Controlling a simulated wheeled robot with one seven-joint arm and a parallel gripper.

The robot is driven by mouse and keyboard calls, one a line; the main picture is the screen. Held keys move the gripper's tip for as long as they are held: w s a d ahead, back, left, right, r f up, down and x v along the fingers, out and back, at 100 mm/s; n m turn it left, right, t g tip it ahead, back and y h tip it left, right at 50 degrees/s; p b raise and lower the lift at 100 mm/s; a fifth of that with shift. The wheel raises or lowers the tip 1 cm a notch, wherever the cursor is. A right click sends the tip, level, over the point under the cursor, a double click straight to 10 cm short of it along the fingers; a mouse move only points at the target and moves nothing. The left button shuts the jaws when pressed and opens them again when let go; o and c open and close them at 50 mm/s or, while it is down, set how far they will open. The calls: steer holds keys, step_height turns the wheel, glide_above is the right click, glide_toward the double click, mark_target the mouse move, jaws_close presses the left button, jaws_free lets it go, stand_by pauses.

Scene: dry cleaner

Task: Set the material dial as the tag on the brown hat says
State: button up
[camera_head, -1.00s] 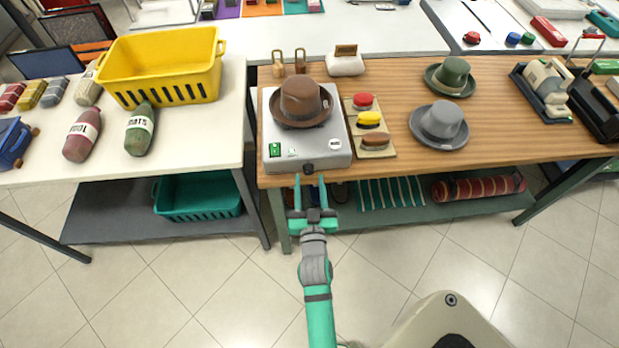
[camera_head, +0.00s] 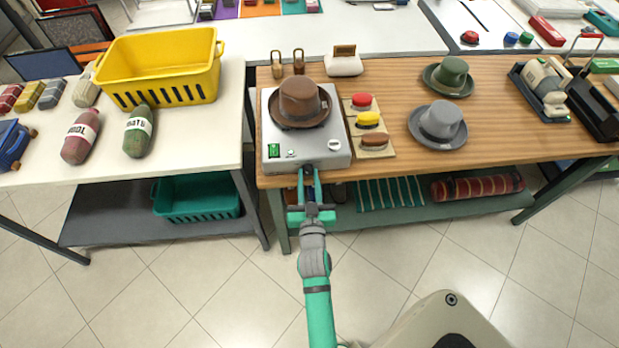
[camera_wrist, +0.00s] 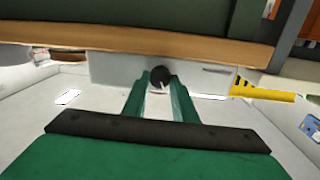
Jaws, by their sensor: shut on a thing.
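The brown hat (camera_head: 299,103) sits on top of a grey box-shaped machine (camera_head: 335,155) at the left end of the wooden table. I cannot make out a tag on the hat. A small dark round dial (camera_wrist: 160,77) is on the machine's front face. My gripper (camera_head: 309,174) reaches up to the front of the machine, its two green fingers shut on the dial from either side. In the wrist view my gripper (camera_wrist: 159,88) has a fingertip at each side of the dial. Markings around the dial are not readable.
The machine's top has a green switch (camera_head: 273,151) at the front left. Red, yellow and brown brushes (camera_head: 375,141) lie to its right, with a grey hat (camera_head: 438,124) and green hat (camera_head: 448,77) beyond. A white table (camera_head: 215,140) stands left across a narrow gap.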

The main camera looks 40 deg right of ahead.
steer(key=shift+a+f+n, duration=0.1)
steer(key=shift+n, duration=1.3)
steer(key=shift+s+n, duration=0.1)
steer(key=shift+n, duration=1.4)
steer(key=o, duration=1)
steer(key=shift+o, duration=0.2)
steer(key=v, duration=1)
steer(key=shift+s+a, duration=0.2)
steer(key=shift+s, duration=0.15)
steer(key=shift+f, duration=0.1)
